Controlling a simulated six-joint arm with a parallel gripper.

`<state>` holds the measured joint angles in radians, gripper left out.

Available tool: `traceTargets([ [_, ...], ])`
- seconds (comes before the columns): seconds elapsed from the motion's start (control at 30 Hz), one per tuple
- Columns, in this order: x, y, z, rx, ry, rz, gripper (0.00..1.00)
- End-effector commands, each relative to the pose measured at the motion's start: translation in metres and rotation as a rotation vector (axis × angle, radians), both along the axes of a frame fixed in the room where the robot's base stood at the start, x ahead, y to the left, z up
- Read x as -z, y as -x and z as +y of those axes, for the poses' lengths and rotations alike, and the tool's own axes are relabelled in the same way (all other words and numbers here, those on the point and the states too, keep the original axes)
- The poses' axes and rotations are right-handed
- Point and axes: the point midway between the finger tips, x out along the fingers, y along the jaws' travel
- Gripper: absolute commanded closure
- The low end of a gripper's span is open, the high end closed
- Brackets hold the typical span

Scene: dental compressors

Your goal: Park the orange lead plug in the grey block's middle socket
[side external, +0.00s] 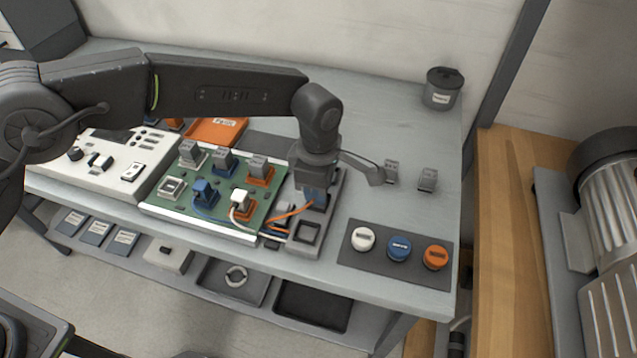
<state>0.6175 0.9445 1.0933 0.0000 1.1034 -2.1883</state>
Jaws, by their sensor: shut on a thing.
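My gripper (314,193) points down over the grey block (304,248) and is shut on the orange lead plug. The jaws hide most of the plug; its orange lead (291,213) runs from the jaws down left to the board's corner. The plug is at the block's middle part, but I cannot tell whether it is seated in the socket or just above it. The block's front socket (307,233) shows empty. The rear of the block is partly hidden by my gripper.
Left of the block is a green board (222,222) with a blue plug (205,191), a white plug (240,201) and several relays. White, blue and orange caps (398,248) sit on a dark mat at right. Two grey pieces (428,179) and a canister (442,89) stand behind.

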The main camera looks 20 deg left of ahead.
Motion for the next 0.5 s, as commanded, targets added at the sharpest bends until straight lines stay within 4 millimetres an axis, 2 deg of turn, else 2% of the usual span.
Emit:
traceTargets([
  [0.5, 0.0079, 0.0001, 0.0000, 0.000, 0.000, 0.000, 0.96],
])
